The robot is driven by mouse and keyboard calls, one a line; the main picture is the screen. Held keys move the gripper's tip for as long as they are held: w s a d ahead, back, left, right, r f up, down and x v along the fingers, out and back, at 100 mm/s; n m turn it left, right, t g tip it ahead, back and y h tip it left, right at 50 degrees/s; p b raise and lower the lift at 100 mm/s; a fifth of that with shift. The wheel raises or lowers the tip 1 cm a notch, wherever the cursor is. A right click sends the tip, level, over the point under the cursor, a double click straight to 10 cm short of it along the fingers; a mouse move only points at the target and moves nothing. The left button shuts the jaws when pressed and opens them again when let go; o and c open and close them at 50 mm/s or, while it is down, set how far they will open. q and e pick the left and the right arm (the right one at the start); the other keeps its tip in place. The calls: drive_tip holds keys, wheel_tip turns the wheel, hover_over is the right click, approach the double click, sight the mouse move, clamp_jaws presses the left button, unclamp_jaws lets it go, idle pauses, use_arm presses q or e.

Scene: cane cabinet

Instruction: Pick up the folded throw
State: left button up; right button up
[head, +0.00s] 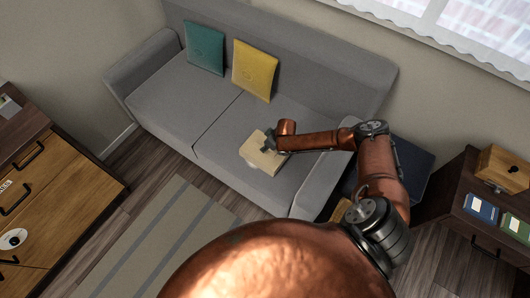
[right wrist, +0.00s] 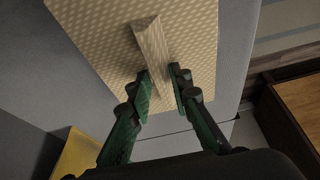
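The folded throw (head: 263,160) is a cream, flat bundle on the right-hand seat of the grey sofa, near its front edge. In the right wrist view the throw (right wrist: 95,35) shows a small dotted pattern and a raised ridge (right wrist: 151,45) on top. My right gripper (head: 269,143) is over the throw. In the right wrist view its green fingers (right wrist: 162,76) are apart, one on each side of the ridge's near end. The left finger is close to the ridge and a gap shows beside the right finger; contact is unclear. My left gripper is not in view.
The grey sofa (head: 165,98) carries a teal cushion (head: 205,48) and a yellow cushion (head: 255,70) against its backrest. A wooden drawer cabinet (head: 60,210) stands left. A dark cabinet (head: 455,205) with a wooden box (head: 503,169) and books stands right. A striped rug (head: 165,240) lies in front.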

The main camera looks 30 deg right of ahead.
clamp_jaws()
idle(0.6)
